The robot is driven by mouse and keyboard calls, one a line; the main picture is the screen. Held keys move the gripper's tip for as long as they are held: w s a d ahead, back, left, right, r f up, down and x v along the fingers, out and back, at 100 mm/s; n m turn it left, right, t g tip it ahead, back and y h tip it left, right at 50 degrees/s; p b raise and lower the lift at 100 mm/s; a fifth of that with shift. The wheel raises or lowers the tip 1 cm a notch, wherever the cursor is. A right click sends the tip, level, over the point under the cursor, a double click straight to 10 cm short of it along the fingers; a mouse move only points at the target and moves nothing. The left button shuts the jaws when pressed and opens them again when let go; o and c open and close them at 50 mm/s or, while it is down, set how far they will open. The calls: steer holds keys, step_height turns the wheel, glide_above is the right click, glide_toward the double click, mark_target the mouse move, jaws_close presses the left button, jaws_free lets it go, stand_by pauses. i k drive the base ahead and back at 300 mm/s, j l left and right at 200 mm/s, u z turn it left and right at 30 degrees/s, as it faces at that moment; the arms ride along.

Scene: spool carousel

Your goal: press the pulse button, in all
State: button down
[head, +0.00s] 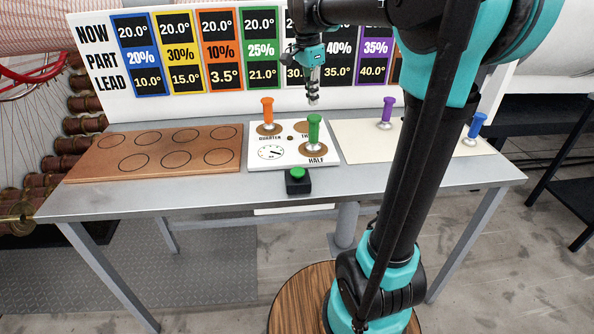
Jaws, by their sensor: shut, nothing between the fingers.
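The green button (298,173) sits on a small black box (298,186) at the front edge of the table, just in front of the white panel. My gripper (313,102) is shut and empty. It points down over the white panel, above and behind the green spool in the picture, apart from the button. The white panel (259,141) carries a dial (271,153) and brown round spots marked QUARTER and HALF; a third label is partly hidden. An orange spool (267,111) stands on the QUARTER spot. A green spool (314,130) stands on the HALF spot.
A brown board (150,155) with several empty rings lies at the left. A sign board (97,57) with coloured cards stands behind.

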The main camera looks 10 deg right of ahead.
mark_target(297, 172)
steer(key=k+j+u, duration=0.25)
steer(key=k, duration=0.3)
steer(key=k+j+u, duration=0.3)
steer(key=k, duration=0.25)
steer(key=k+j, duration=0.05)
steer(key=j, duration=0.05)
